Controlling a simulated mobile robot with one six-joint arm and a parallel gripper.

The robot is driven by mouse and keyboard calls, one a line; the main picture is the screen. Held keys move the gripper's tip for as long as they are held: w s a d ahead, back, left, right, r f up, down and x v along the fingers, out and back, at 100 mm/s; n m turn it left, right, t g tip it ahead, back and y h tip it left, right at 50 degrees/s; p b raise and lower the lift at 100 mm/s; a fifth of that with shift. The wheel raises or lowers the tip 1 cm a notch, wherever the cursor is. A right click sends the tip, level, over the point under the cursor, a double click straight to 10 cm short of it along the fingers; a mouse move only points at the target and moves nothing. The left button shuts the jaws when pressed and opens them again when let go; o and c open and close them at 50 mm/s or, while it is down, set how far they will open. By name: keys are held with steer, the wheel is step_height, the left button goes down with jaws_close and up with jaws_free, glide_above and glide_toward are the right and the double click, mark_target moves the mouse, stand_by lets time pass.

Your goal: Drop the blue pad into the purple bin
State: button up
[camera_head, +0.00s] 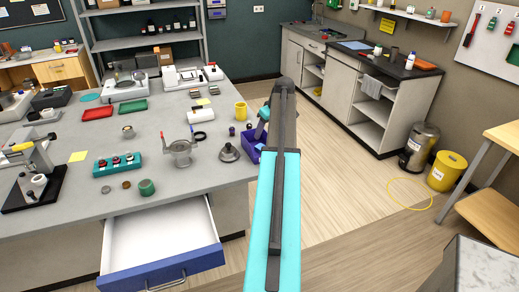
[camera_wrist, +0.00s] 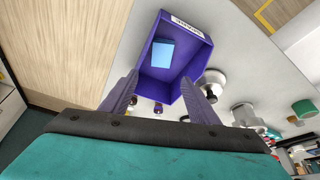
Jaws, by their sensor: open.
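The purple bin (camera_wrist: 188,62) fills the middle of the wrist view, with a white label on its rim. The light blue pad (camera_wrist: 162,53) lies inside it, against the bin floor as far as I can tell. My gripper (camera_wrist: 160,98) is open and empty, its two fingers apart at the bin's near side. The pad is beyond the fingertips and not between them. In the head view the bin (camera_head: 247,138) is at the table's right edge, mostly hidden by my arm; the pad is hidden there.
An open drawer (camera_head: 160,238) juts out at the front. The wooden floor right of my arm is largely clear.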

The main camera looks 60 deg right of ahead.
steer(key=b+v, duration=0.3)
steer(key=v, duration=0.9)
stand_by(1.0)
